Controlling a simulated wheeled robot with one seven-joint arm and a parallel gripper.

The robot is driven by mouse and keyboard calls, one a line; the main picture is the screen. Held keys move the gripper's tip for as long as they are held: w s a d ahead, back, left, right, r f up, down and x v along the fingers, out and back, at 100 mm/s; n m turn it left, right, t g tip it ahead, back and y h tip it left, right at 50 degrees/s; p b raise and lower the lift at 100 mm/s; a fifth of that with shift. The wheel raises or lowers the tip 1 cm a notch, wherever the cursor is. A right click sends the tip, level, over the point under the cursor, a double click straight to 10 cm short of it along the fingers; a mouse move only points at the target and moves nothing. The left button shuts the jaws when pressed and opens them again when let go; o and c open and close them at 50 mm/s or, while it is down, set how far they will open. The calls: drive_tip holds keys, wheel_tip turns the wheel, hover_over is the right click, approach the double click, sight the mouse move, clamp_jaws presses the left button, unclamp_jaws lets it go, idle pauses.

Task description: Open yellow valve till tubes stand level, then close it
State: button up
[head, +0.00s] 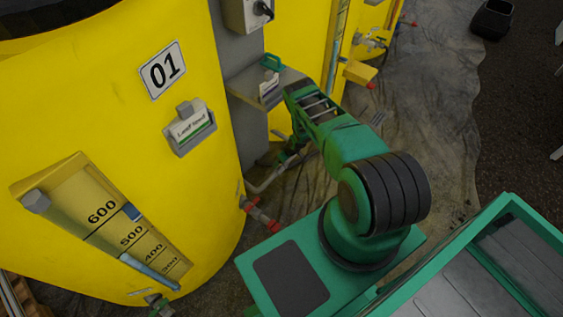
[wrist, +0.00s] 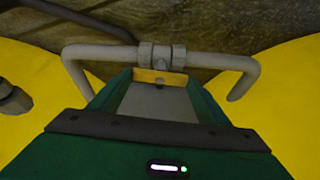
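A yellow strip (wrist: 160,77), likely the yellow valve's handle, sits at the far end of my gripper in the wrist view, just below a grey valve body (wrist: 160,56) on a grey cross pipe (wrist: 215,60). My gripper (wrist: 157,82) points at this valve, its green sides flanking the strip; whether they press on it is unclear. In the head view my gripper (head: 290,150) reaches low between the tanks, and the valve is hidden. The sight tube (head: 150,270) on tank 01 (head: 215,225) looks bluish in its lower part. The second tank's tube (head: 338,50) shows only partly.
A red-ended fitting (head: 262,214) sticks out low from tank 01. The sheeted floor (head: 425,110) on the right is open.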

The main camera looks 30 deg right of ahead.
drive_tip(key=shift+d+m, duration=0.1)
drive_tip(key=shift+m, duration=0.3)
drive_tip(key=shift+m+h, duration=0.4)
drive_tip(key=shift+m, duration=0.3)
drive_tip(key=m+h, duration=0.1)
drive_tip(key=m, duration=0.2)
drive_tip(key=a+m+h, duration=0.1)
drive_tip(key=m, duration=0.2)
drive_tip(key=m+h, duration=0.1)
drive_tip(key=m, duration=0.1)
drive_tip(key=m+g, duration=0.1)
drive_tip(key=m, duration=0.1)
drive_tip(key=shift+w+a+m+h, duration=0.2)
drive_tip(key=shift+m+h, duration=0.1)
drive_tip(key=shift+h, duration=0.1)
drive_tip(key=shift+w+a+m+g+h, duration=0.2)
drive_tip(key=shift+m+g, duration=0.2)
drive_tip(key=shift+m, duration=0.65)
drive_tip(key=shift+w+a+m+g+h, duration=0.15)
drive_tip(key=shift+m+g, duration=0.25)
drive_tip(key=shift+m, duration=0.65)
drive_tip(key=o, duration=1)
drive_tip(key=shift+c, duration=0.2)
drive_tip(key=shift+o, duration=0.5)
drive_tip(key=shift+s+d, duration=0.1)
drive_tip(key=shift+d, duration=0.05)
